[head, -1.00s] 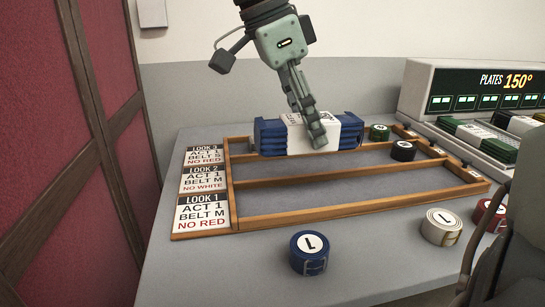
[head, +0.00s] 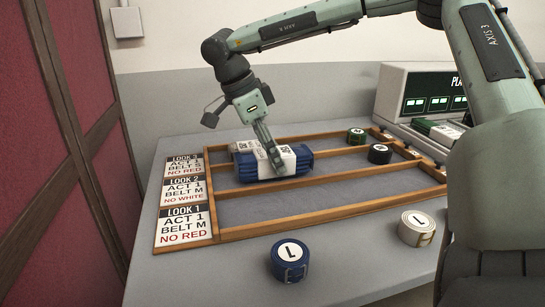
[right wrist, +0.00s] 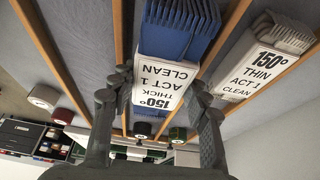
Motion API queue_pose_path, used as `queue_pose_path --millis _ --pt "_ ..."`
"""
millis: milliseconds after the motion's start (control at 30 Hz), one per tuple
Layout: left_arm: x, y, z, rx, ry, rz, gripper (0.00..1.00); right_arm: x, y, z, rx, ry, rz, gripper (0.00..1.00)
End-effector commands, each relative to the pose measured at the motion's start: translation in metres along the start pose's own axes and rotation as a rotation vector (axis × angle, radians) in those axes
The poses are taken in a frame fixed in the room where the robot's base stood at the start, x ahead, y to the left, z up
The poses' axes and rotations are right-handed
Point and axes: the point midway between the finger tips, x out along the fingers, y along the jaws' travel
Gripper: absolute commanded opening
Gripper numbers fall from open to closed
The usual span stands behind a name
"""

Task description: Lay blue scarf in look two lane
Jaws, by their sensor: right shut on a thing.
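The blue scarf (head: 304,160) is a folded bundle with a white paper band; in the right wrist view the scarf (right wrist: 180,28) reads thick, act 1, clean. My right gripper (head: 273,161) is shut on its banded middle. The scarf is low in or just over the look two lane (head: 345,177), lengthwise between the rails; I cannot tell whether it touches the floor. The look 2 card (head: 185,190) is at the lane's left end. A white scarf (right wrist: 260,60) lies alongside, in the look three lane. My left gripper is not in view.
A green belt (head: 357,135) and a black belt (head: 379,154) sit near the lanes' right end. A blue belt (head: 290,260) and a cream belt (head: 416,228) lie in front of the rack. The look one lane (head: 310,195) is empty.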

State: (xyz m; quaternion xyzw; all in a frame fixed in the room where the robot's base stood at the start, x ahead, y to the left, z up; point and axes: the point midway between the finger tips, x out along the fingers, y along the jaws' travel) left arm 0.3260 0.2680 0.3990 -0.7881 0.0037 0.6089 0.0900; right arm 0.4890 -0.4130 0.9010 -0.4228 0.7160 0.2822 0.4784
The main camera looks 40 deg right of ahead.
Motion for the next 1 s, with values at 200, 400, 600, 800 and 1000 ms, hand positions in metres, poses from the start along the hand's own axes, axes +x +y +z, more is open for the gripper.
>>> queue_pose_path --millis 200,400,600,800,1000 --pt "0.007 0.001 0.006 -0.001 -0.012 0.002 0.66 0.008 0.0 0.004 0.001 -0.002 -0.002 0.15" --pt "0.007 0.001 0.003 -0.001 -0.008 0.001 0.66 0.01 0.0 0.005 0.001 -0.001 -0.002 0.15" --pt "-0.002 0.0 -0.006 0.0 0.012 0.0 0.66 0.01 0.0 0.004 0.001 -0.001 -0.001 0.55" --pt "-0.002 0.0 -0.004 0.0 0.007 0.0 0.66 0.009 0.0 0.004 0.001 -0.001 -0.001 0.55" --pt "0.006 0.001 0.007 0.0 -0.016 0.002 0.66 -0.009 -0.001 0.004 0.001 0.0 -0.005 0.55"
